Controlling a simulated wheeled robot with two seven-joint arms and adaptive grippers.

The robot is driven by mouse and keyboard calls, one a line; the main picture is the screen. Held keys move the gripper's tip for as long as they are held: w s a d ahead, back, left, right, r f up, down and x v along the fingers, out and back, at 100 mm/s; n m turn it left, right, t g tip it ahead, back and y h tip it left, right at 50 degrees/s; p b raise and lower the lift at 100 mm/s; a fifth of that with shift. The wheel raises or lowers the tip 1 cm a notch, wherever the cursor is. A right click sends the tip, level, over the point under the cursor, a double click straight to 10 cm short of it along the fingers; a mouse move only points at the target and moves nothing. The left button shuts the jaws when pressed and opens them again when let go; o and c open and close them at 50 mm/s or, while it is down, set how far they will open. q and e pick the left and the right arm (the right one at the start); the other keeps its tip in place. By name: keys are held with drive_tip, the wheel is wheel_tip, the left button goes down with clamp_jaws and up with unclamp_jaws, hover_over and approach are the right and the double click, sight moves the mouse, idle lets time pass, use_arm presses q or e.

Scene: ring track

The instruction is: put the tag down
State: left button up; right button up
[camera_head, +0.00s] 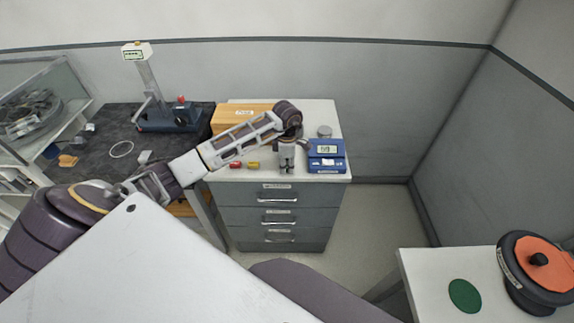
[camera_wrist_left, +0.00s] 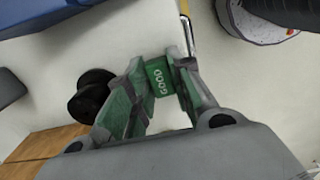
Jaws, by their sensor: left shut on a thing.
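A green tag (camera_wrist_left: 161,82) marked "GOOD" sits between the fingertips of my left gripper (camera_wrist_left: 158,68) in the left wrist view. My left gripper (camera_head: 286,167) is shut on it and points down over the front part of the white cabinet top (camera_head: 311,115) in the head view. The tag is too small to make out in the head view. Whether it touches the top cannot be told. A red tag (camera_head: 236,165) and a yellow tag (camera_head: 253,164) lie left of the gripper. My right gripper is not in view.
A blue scale (camera_head: 326,163) stands close right of the gripper, with a grey cylinder (camera_head: 324,131) behind it. A wooden box (camera_head: 238,117) is behind on the left. The cabinet's drawers (camera_head: 276,217) are shut. A white table (camera_head: 428,280) with a green disc (camera_head: 464,296) stands right.

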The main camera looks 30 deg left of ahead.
sight(287, 167)
use_arm(q)
drive_tip(key=shift+f, duration=0.15)
drive_tip(key=o, duration=0.8)
drive_tip(key=shift+o, duration=0.2)
drive_tip(key=shift+r, duration=0.2)
drive_tip(key=shift+r, duration=0.2)
wheel_tip(287, 167, up, 12)
drive_tip(key=b, duration=0.2)
drive_tip(key=shift+f, duration=0.2)
